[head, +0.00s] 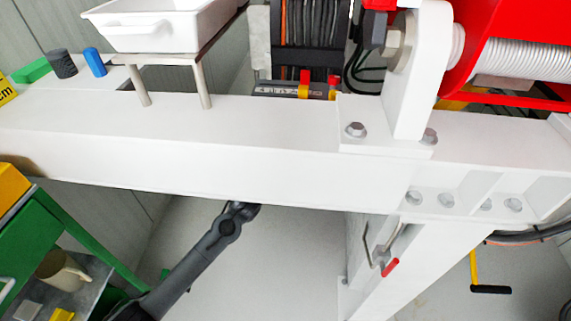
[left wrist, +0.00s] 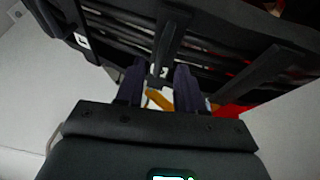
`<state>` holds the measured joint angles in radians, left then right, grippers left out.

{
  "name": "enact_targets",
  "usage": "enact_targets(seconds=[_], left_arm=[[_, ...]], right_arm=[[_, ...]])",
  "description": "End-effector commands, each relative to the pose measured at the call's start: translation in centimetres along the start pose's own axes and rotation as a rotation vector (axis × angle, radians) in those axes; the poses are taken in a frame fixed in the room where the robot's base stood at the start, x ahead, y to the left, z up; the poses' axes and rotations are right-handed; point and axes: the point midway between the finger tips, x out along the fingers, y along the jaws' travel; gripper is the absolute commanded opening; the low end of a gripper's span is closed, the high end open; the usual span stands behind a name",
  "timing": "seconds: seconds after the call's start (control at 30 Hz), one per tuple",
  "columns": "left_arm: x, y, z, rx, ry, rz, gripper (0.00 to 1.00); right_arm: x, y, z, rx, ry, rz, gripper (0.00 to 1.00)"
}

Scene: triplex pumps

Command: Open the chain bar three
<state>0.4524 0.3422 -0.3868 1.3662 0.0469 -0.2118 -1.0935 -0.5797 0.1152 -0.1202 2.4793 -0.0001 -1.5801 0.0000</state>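The black cable chain (head: 305,35) stands upright behind the white beam in the head view, with orange, grey and black hoses inside. In the left wrist view the chain (left wrist: 165,35) fills the top, with dark bars crossing it. One bar (left wrist: 168,40) runs down towards the space between my fingers. My left gripper (left wrist: 160,85) has its two dark fingers apart, close to the chain. I cannot tell whether they touch the bar, or which bar number it is. In the head view my left arm reaches under the beam and its gripper is hidden. My right gripper is not in view.
The white beam (head: 200,165) crosses the head view above my left arm. A white tray (head: 160,25) stands on a raised stand at the upper left. A green cart (head: 60,235) stands at the lower left.

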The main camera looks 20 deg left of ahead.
Motion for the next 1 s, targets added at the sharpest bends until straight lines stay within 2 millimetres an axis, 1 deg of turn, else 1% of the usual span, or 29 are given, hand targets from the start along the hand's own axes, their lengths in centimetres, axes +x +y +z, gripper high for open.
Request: enact_targets(seconds=[0.03, 0.23, 0.4, 0.63, 0.67, 0.9, 1.0], left_arm=[[0.8, 0.2, -0.1, -0.001, 0.001, -0.001, 0.38], [2.5, 0.1, 0.0, -0.001, 0.0, -0.001, 0.38], [3.0, 0.0, -0.1, -0.001, 0.0, 0.0, 0.38], [3.1, 0.0, -0.1, -0.001, 0.001, 0.0, 0.38], [3.0, 0.0, -0.1, -0.001, 0.001, 0.0, 0.36], [3.0, 0.0, -0.1, -0.001, 0.001, 0.001, 0.0], [3.0, 0.0, 0.0, -0.001, 0.001, 0.001, 0.0]], right_arm=[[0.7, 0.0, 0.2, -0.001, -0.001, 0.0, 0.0], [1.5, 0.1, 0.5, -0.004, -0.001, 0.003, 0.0], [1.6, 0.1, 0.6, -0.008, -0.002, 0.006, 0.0], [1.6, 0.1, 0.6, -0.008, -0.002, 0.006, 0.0], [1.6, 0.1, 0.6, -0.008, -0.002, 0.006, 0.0], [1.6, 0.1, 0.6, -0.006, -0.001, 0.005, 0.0], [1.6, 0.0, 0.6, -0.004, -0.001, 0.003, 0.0]])
